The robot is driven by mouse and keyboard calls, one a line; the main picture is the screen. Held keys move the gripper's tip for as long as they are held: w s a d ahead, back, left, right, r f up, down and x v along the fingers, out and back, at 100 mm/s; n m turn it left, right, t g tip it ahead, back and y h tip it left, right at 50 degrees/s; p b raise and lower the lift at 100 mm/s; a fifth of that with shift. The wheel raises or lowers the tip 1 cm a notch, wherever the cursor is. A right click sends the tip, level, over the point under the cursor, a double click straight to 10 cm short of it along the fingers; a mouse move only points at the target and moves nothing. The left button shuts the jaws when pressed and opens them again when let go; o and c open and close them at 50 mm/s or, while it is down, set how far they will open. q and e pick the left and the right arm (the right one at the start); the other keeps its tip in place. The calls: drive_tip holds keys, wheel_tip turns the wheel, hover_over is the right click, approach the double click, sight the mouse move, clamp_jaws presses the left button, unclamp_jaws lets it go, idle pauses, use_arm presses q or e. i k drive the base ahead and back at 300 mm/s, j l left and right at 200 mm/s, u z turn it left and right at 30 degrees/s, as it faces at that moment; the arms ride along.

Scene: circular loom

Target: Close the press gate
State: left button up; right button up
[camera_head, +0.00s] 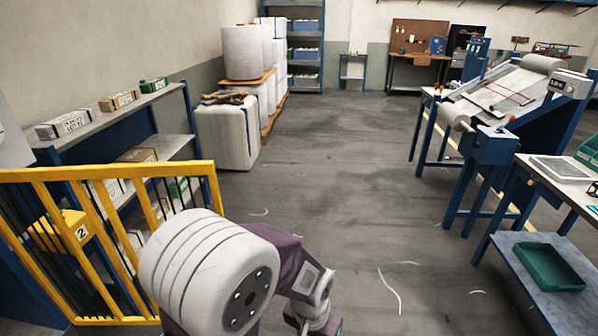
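A yellow barred gate (120,172) stands at the left, in front of the shelf. Its top rail runs across the left of the view, and slanted yellow bars hang below it. Its right end post is near the middle left. Whether it is latched or joined to a frame cannot be told. One of my arms, with a big grey-white joint and purple links, rises from the bottom edge and covers the gate's lower right part. Its gripper is not seen at the bottom edge. My other arm is not in view. No gripper touching the gate can be seen.
A blue shelf (110,117) with boxes stands behind the gate. A white wrapped bale (222,138) and stacked rolls (245,50) stand behind it. A blue machine (520,100) and a bench with a green tray (547,267) are at right.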

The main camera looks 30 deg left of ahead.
sight(136, 171)
drive_tip(key=i+u, duration=0.35)
drive_tip(key=i, duration=0.15)
drive_tip(key=i+l+u, duration=0.15)
drive_tip(key=i+u, duration=0.2)
drive_tip(key=i, duration=0.15)
drive_tip(key=i+l+u, duration=0.35)
drive_tip(key=i+u, duration=0.15)
drive_tip(key=u, duration=0.3)
drive_tip(key=i+u, duration=0.2)
drive_tip(key=u, duration=0.3)
drive_tip(key=i+u, duration=0.15)
drive_tip(key=u, duration=0.3)
drive_tip(key=i+l+u, duration=0.15)
drive_tip(key=u, duration=0.35)
drive_tip(key=i+l+u, duration=0.1)
drive_tip(key=l+u, duration=0.15)
drive_tip(key=u, duration=0.2)
drive_tip(key=i+l+u, duration=0.1)
drive_tip(key=u, duration=0.35)
drive_tip(key=i+l+u, duration=0.1)
drive_tip(key=l+u, duration=0.25)
drive_tip(key=i+l+u, duration=0.1)
drive_tip(key=u, duration=0.25)
drive_tip(key=l+u, duration=0.35)
drive_tip(key=k+l+u, duration=0.1)
drive_tip(key=l+u, duration=0.25)
drive_tip(key=l, duration=0.85)
